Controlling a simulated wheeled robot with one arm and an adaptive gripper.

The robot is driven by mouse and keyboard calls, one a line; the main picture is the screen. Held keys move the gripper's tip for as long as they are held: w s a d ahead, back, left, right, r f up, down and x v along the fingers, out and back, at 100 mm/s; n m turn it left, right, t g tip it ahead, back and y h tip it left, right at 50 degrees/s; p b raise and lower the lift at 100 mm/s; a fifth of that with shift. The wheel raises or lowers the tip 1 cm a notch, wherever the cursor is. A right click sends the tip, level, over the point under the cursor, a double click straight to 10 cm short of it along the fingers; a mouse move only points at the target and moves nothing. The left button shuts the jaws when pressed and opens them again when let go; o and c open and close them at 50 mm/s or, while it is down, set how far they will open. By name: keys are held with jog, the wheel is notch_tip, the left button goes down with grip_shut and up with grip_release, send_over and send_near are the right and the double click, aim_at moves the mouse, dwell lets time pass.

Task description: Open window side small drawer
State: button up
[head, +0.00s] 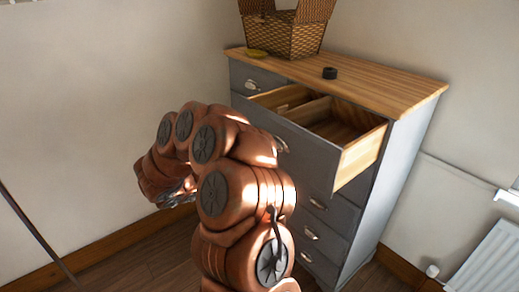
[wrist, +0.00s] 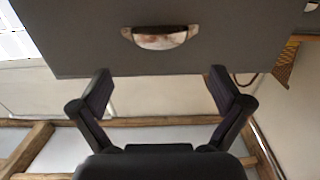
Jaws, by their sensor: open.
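The grey dresser (head: 388,205) has a wooden top and stands in the corner. Its right small top drawer (head: 303,148), on the radiator side, is pulled well out, and its bare wooden inside with a divider shows. The left small drawer (head: 241,78) is closed. In the wrist view a grey drawer front (wrist: 85,40) with a metal cup handle (wrist: 160,38) fills the top. My gripper (wrist: 161,74) is open and empty, its two fingers spread near that front's edge, apart from the handle. In the head view my arm hides the gripper's fingers.
A wicker basket (head: 292,38), a yellow item (head: 257,53) and a dark round item (head: 330,73) stand on the dresser top. Larger closed drawers (head: 316,235) lie below. A radiator (head: 492,262) is at the right wall. Floor shows left of the dresser.

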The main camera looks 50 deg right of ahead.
jog(key=v, duration=0.3)
jog(key=shift+a, duration=0.4)
dwell(0.3)
